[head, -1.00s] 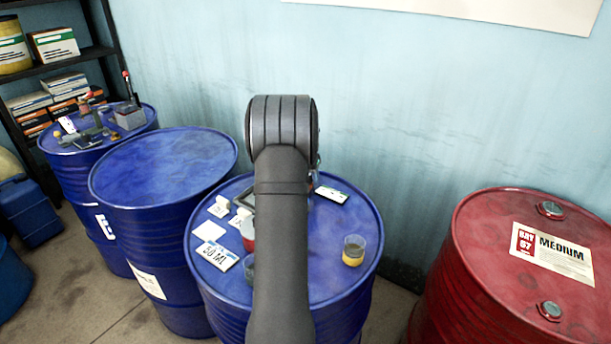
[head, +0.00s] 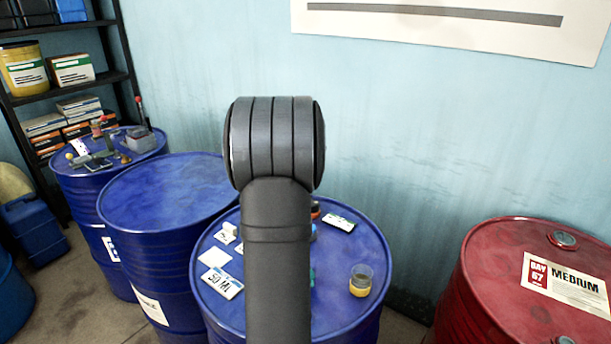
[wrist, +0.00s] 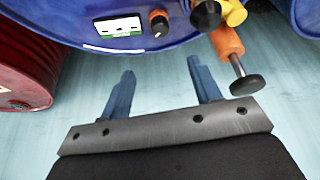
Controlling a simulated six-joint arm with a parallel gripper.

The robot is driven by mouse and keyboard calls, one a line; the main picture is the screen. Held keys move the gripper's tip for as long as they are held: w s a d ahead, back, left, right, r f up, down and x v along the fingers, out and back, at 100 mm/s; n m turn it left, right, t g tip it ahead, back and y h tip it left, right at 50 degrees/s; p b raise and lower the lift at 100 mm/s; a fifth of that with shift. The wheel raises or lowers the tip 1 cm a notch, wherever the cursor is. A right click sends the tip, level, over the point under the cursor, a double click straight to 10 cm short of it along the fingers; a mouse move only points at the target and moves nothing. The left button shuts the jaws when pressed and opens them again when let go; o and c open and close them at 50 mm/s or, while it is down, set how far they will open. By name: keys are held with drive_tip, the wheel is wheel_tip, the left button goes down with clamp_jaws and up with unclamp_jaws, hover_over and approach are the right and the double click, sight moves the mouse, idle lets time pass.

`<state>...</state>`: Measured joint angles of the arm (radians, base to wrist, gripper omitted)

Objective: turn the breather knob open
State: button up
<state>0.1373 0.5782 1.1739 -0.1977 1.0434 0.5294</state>
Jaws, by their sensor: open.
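My gripper (wrist: 160,66) shows in the wrist view with its two blue fingers apart and nothing between them. In the head view my own arm hides it. To the right of the fingers is an orange part (wrist: 227,42) with a thin metal stem ending in a black round knob (wrist: 247,85). The knob is apart from the fingers. Beside it are a yellow part (wrist: 235,13) and a dark round cap (wrist: 205,15). I cannot tell for certain which is the breather knob. The blue drum (wrist: 75,32) fills the top of the wrist view.
In the head view, a cup of yellow liquid (head: 360,281) stands on the right of the near blue drum (head: 340,318). Labels (head: 222,281) lie on its left. A red drum (head: 500,260) stands right, another blue drum (head: 165,190) left. The wall (head: 420,150) is behind.

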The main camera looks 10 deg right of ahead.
drive_tip(key=w+d+f+n, duration=0.1)
drive_tip(key=f, duration=0.4)
drive_tip(key=w+d+f+n+y, duration=0.1)
drive_tip(key=w+f+n, duration=0.1)
drive_tip(key=f, duration=0.3)
drive_tip(key=w+d+f+n, duration=0.1)
drive_tip(key=w+d+f, duration=0.1)
drive_tip(key=f, duration=0.4)
drive_tip(key=shift+w+t+y, duration=0.15)
drive_tip(key=shift+t+y, duration=0.15)
drive_tip(key=c, duration=1)
